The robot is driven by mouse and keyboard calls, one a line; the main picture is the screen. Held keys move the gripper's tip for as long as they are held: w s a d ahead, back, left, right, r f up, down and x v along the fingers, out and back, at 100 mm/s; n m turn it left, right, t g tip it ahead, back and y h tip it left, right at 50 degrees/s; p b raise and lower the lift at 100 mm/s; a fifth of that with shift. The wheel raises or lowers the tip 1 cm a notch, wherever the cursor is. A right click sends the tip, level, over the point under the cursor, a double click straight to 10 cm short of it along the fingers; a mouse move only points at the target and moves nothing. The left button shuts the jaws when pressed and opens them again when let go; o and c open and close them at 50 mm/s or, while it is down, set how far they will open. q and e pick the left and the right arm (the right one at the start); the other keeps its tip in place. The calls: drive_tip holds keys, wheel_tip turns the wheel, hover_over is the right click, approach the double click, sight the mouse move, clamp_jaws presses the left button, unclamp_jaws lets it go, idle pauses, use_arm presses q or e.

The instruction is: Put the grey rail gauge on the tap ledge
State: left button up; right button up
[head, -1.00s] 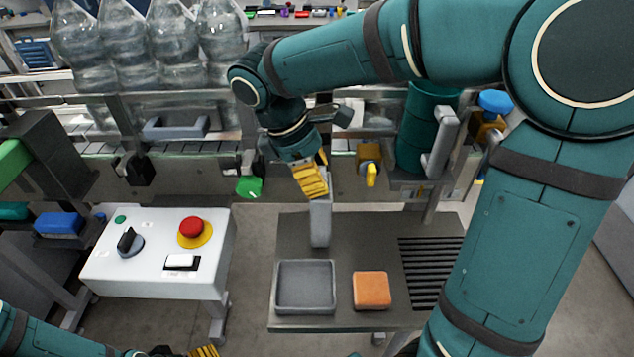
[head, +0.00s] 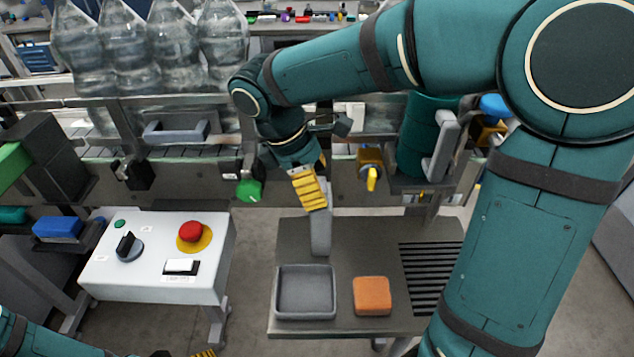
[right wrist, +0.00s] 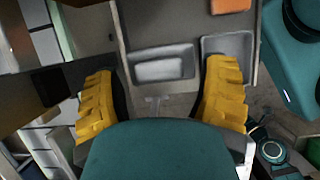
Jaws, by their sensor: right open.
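The grey rail gauge (head: 320,236) stands upright on the dark metal tap ledge (head: 345,235), behind a grey tray. My right gripper (head: 313,197) is just above the gauge, and its yellow finger hides the gauge's top. In the right wrist view, the gauge (right wrist: 160,66) lies ahead of the two spread yellow fingers (right wrist: 163,95), with clear gaps on both sides. The right gripper is open. Only a bit of my left gripper's yellow pad (head: 205,353) shows at the bottom edge of the head view, so its opening is hidden.
The ledge also holds the grey tray (head: 304,292), an orange sponge-like block (head: 371,296) and a slotted drain (head: 430,275). A white control box (head: 150,270) with a red button stands left.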

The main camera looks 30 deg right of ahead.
drive_tip(key=p+v, duration=0.3)
drive_tip(key=v, duration=0.8)
drive_tip(key=shift+r, duration=0.3)
